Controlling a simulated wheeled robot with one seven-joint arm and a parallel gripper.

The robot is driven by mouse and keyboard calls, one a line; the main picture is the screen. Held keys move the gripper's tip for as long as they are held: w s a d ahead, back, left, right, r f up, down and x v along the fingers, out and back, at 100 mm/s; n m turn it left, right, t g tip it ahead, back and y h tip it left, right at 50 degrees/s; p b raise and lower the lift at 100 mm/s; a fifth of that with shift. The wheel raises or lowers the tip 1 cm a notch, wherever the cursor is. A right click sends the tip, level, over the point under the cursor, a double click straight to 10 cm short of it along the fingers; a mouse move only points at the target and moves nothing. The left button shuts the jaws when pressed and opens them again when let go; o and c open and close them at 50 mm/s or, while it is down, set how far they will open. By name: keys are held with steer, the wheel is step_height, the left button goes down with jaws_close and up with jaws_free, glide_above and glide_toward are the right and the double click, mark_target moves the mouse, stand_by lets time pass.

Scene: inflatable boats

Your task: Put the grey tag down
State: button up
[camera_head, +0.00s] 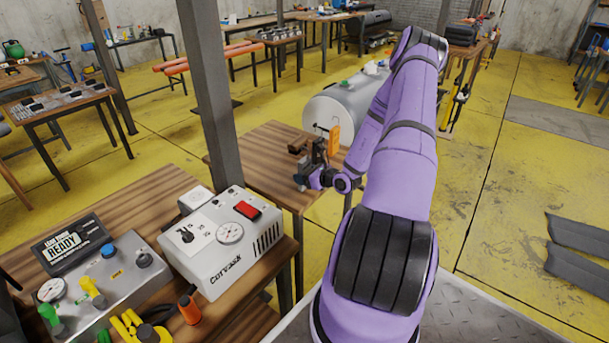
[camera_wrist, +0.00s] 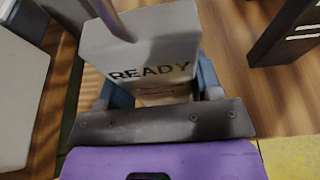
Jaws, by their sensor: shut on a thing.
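The grey tag (camera_wrist: 140,45) fills the upper middle of the wrist view, with the dark word READY on its face. My gripper (camera_wrist: 160,95) is shut on its lower part, with a blue-grey finger at each side. In the head view, my gripper (camera_head: 304,177) is over the near part of the wooden table (camera_head: 262,150) in the middle. There the tag is too small to tell from the gripper. Whether the tag touches the tabletop cannot be told.
An orange tag (camera_head: 333,138) and a dark block stand close beside my gripper. A large grey cylinder (camera_head: 335,112) lies behind. A grey post (camera_head: 212,90) rises left of the table. The white control box (camera_head: 222,245) is on the nearer table.

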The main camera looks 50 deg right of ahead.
steer(key=shift+f, duration=0.15)
steer(key=o, duration=1.1)
